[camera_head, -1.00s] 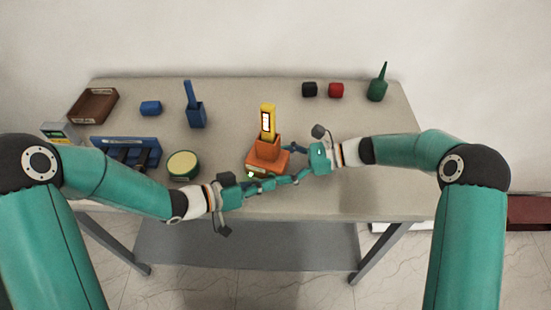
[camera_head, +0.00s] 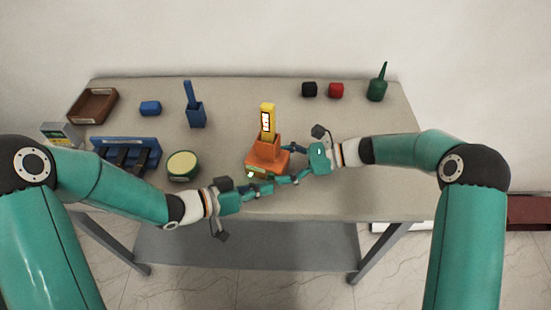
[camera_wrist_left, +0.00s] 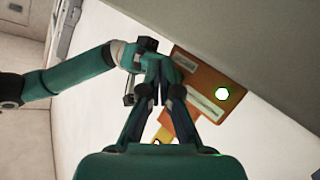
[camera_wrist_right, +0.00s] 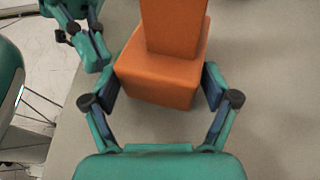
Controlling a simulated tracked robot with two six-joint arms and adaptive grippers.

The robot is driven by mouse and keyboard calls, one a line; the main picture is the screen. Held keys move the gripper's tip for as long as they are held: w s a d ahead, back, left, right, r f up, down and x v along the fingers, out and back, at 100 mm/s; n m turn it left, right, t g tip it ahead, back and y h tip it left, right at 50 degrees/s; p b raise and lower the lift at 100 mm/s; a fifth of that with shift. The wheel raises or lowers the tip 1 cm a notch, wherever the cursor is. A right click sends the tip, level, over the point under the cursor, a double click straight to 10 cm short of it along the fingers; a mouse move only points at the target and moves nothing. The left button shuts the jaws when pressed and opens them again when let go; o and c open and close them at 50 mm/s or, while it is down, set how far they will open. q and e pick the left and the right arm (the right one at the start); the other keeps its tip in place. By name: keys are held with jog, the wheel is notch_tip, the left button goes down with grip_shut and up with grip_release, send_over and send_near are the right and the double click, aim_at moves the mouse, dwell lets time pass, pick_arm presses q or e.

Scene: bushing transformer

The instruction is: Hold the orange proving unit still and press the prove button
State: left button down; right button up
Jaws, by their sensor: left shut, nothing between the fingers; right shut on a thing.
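The orange proving unit (camera_head: 268,152) stands upright near the table's front edge, with a yellow tester (camera_head: 268,108) upright in its top. The tester's screen shows dark marks too small to read. My right gripper (camera_wrist_right: 160,82) is shut on the unit's base, a finger on each side. My left gripper (camera_head: 268,187) is shut and empty in front of the unit, fingertips together. Whether its tips touch the unit, I cannot tell. No separate prove button is distinguishable.
A round green-and-cream tin (camera_head: 183,165) and a blue rack (camera_head: 127,152) stand left of the unit. A blue holder (camera_head: 195,112), blue block (camera_head: 150,108) and brown tray (camera_head: 93,105) lie further back. Black (camera_head: 309,89) and red (camera_head: 336,90) blocks stand back right.

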pick_arm(q)
jog(key=shift+s+a, duration=0.3)
jog(key=shift+s, duration=0.6)
jog(key=shift+s+a, duration=0.3)
jog(key=shift+s, duration=0.6)
jog(key=shift+s+a, duration=0.3)
jog(key=shift+s, duration=0.6)
pick_arm(e)
jog(key=o, duration=0.7)
jog(key=shift+c, duration=0.2)
